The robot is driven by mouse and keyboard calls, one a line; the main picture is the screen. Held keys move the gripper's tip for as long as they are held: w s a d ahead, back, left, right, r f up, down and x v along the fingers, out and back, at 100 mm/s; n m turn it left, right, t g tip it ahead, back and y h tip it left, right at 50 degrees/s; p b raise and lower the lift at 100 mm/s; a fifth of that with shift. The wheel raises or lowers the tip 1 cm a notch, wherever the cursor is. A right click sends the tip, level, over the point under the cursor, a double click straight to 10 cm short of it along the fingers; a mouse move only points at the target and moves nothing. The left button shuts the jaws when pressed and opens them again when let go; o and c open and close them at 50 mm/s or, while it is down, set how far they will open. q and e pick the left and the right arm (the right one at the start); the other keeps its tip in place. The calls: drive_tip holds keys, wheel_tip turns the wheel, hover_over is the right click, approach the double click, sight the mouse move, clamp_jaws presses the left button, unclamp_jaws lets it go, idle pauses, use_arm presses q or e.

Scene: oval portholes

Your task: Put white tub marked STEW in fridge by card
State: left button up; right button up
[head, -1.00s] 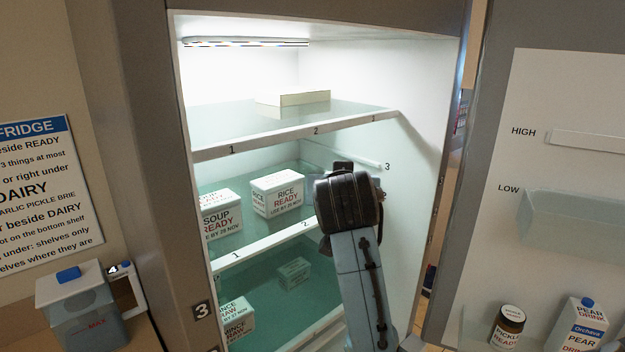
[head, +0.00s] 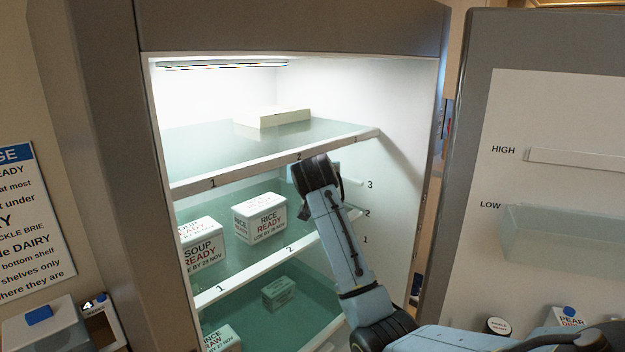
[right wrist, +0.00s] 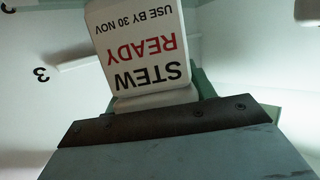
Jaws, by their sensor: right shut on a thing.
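A white tub marked STEW READY, USE BY 30 NOV (right wrist: 145,50), fills the upper middle of the right wrist view, its print upside down there. My right gripper (head: 316,172) is shut on it. In the head view the gripper is inside the fridge, above the middle shelf (head: 275,258) at its right part, and my gripper hides most or all of the tub. A RICE READY tub (head: 262,218) stands on that shelf left of my gripper, with a SOUP READY tub (head: 203,248) further left. The card (head: 32,235) is cut off at the left edge. My left gripper is not in view.
The top shelf (head: 190,150) holds a pale flat box (head: 272,117). The bottom level has a small green-tinted tub (head: 278,292) and a RAW tub (head: 222,340). The open door (head: 480,130) with its racks is at right. A blue-lidded container (head: 45,325) stands outside at lower left.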

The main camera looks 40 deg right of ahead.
drive_tip(key=shift+w+d, duration=0.45)
drive_tip(key=shift+w, duration=0.15)
wheel_tip(320, 180, down, 3)
drive_tip(key=shift+s+f+p, duration=0.1)
drive_tip(key=shift+f+p, duration=0.1)
drive_tip(key=shift+p, duration=0.3)
drive_tip(key=shift+f, duration=0.15)
drive_tip(key=o, duration=1.3)
drive_tip(key=shift+f, duration=0.1)
